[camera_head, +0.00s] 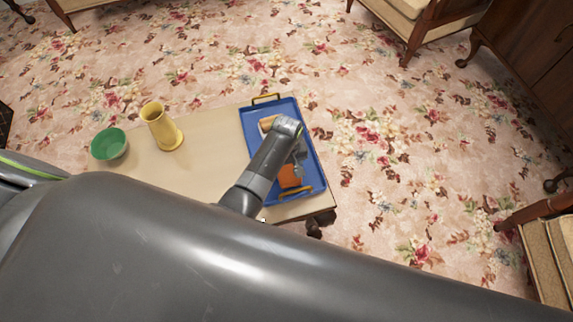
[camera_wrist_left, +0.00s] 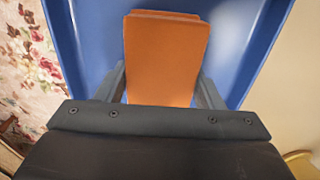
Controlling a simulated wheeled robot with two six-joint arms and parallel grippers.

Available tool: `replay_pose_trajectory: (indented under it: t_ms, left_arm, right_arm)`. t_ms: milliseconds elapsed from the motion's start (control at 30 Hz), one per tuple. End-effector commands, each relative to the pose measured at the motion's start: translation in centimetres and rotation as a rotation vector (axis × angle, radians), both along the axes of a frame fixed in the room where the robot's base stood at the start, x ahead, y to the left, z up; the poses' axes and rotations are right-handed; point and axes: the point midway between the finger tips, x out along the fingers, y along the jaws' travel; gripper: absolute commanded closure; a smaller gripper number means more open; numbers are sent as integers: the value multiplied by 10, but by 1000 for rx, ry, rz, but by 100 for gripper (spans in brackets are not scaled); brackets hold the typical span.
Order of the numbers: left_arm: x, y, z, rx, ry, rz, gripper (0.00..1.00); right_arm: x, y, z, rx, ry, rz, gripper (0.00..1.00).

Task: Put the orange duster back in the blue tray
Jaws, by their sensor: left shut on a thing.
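The orange duster (camera_head: 288,177) is over the near part of the blue tray (camera_head: 313,160). In the left wrist view the duster (camera_wrist_left: 165,55) fills the space between the fingers, with the blue tray (camera_wrist_left: 235,45) behind it. My left gripper (camera_wrist_left: 162,85) is shut on the duster. In the head view my left arm reaches over the tray and hides part of its middle. I cannot tell whether the duster touches the tray floor. My right gripper is in neither view.
The tray has yellow handles and lies on a low beige table (camera_head: 205,165). A tan object (camera_head: 267,123) lies at its far end. A yellow vase (camera_head: 161,127) and a green bowl (camera_head: 109,144) stand to the left. Flowered carpet surrounds the table, with chairs at the edges.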

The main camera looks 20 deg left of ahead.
Motion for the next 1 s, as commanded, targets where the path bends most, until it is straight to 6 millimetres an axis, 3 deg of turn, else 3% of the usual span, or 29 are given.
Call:
replay_pose_trajectory:
  t_ms: [167, 200, 333, 667, 867, 1000]
  left_arm:
    - [0, 0, -4, 0, 1, 0, 60]
    - [0, 0, -3, 0, 0, 0, 34]
    - [0, 0, -3, 0, 0, 0, 17]
    - [0, 0, 0, 0, 0, 0, 17]
    - [0, -1, 30, -1, -2, 1, 17]
    - [1, 0, 62, -2, -4, 1, 17]
  right_arm:
    - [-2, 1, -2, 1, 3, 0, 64]
    - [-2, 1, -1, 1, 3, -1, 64]
    - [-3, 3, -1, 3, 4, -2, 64]
    - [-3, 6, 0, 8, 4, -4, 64]
    - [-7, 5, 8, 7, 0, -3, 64]
    - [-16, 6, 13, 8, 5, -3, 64]
